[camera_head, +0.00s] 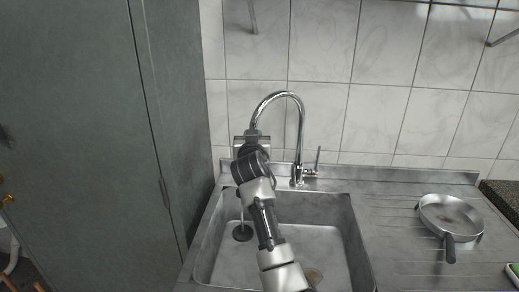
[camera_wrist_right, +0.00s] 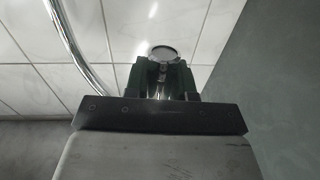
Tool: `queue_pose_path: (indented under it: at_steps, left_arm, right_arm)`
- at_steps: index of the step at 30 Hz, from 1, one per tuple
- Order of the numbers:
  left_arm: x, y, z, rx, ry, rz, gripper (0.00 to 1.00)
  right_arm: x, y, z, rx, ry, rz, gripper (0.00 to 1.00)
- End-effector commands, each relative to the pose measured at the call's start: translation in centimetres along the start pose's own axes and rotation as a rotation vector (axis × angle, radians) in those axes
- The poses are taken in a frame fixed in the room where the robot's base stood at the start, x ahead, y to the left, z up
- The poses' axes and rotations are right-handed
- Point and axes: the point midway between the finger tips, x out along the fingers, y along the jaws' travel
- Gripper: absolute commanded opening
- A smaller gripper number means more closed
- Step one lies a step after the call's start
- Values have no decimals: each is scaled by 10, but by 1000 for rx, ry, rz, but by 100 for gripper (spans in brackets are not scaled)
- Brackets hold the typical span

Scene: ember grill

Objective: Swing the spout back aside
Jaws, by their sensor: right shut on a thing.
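The chrome faucet stands behind the sink, and its curved spout (camera_head: 281,94) arches to the left in the head view. My right gripper (camera_head: 252,138) is at the left, downward end of the spout, seen from behind my arm. In the right wrist view my right gripper (camera_wrist_right: 164,82) has its two dark fingers closed on both sides of the round spout end (camera_wrist_right: 165,53). The curved spout tube also shows at the left of that view. The faucet's lever (camera_head: 315,165) stands upright at the right of its base. My left gripper is not in view.
A pan (camera_head: 452,214) rests on the drainboard at right. A tall grey cabinet (camera_head: 165,100) stands close on the left, and a tiled wall (camera_head: 375,110) is behind.

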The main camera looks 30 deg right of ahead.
Motion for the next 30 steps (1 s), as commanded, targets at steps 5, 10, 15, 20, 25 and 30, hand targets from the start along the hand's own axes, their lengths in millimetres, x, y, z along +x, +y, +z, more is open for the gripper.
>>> queue_pose_path:
  at_steps: [5, 10, 15, 20, 25, 30]
  left_arm:
    - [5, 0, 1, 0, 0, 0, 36]
    - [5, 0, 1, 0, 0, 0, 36]
    - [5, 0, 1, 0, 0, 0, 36]
    - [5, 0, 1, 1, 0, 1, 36]
    - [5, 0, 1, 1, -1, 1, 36]
    - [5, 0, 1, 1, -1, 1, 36]
  right_arm:
    - [4, -4, -1, -2, 3, -2, 0]
    - [5, -5, -1, -3, 3, -2, 0]
    - [5, -5, -2, -3, 4, -2, 0]
    - [5, -5, -1, -3, 4, -2, 37]
    - [5, -4, -1, -2, 2, -1, 49]
    - [5, -4, 0, -1, 1, -1, 49]
